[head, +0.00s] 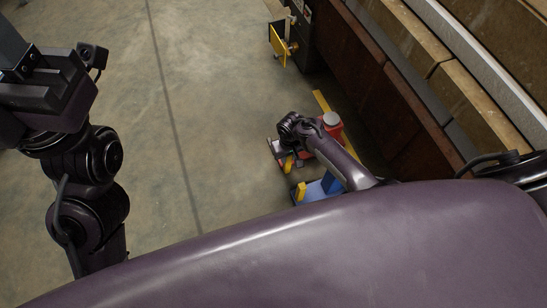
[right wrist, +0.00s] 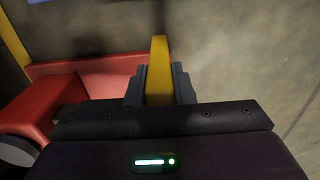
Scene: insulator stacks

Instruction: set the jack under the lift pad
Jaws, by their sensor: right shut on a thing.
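A red jack (head: 333,127) with a round grey top stands on the floor beside the dark brown structure. My right gripper (head: 283,156) is at its left side, and my right arm covers part of the jack. In the right wrist view my gripper (right wrist: 159,72) is shut on the jack's upright yellow handle (right wrist: 159,50). The jack's red body (right wrist: 38,108) fills the left of that view. My left gripper (head: 40,95) is raised at the far left, with its fingers not clearly seen. I cannot make out the lift pad for certain.
A blue object with a yellow part (head: 318,189) stands close to the jack, partly behind my arm. A long brown structure (head: 385,95) with timbers runs along the right. A yellow bracket (head: 278,45) stands at its far end. The concrete floor (head: 190,100) to the left is clear.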

